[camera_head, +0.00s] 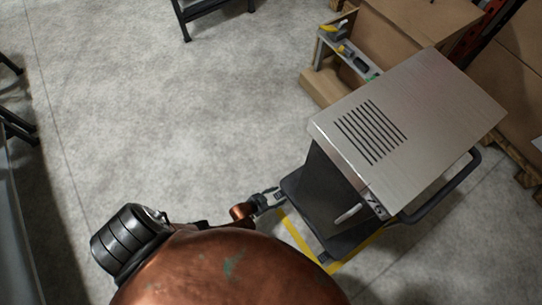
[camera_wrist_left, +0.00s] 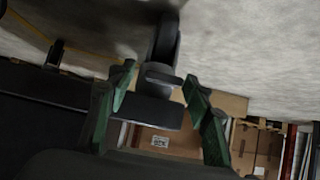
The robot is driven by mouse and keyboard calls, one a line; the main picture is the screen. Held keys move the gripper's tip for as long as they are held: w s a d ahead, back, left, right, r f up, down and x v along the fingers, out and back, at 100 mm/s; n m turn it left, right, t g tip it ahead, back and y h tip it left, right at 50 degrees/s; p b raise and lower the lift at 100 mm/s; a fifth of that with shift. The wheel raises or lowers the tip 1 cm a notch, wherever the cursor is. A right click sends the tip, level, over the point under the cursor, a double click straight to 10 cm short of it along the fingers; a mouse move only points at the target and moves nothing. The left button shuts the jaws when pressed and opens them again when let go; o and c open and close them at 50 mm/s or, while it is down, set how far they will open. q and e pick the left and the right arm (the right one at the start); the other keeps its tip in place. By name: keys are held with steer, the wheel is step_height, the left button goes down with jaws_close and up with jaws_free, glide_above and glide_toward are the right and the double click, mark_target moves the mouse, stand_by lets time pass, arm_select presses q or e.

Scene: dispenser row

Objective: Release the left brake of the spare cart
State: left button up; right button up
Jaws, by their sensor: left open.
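The cart (camera_head: 405,105) has a brushed metal top with dark slots, a dark body and a dark lower base. My left gripper (camera_head: 272,198) is low beside the left corner of the cart's base. In the left wrist view my left gripper (camera_wrist_left: 158,95) has its two green fingers spread apart. Between and beyond them are a dark caster wheel (camera_wrist_left: 165,38) and a small dark brake tab (camera_wrist_left: 161,76). I cannot tell whether the fingers touch the tab. The caster is hidden in the head view. My right gripper is not in view.
Yellow floor tape (camera_head: 297,236) borders the cart's spot. Behind the cart are cardboard boxes (camera_head: 415,25) and a small stand with tools (camera_head: 345,48). A dark-legged stand (camera_head: 205,8) is at the top. The grey floor (camera_head: 150,110) on the left is clear.

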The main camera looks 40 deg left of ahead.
arm_select(q)
steer(key=v, duration=1.1)
steer(key=shift+s+r, duration=0.25)
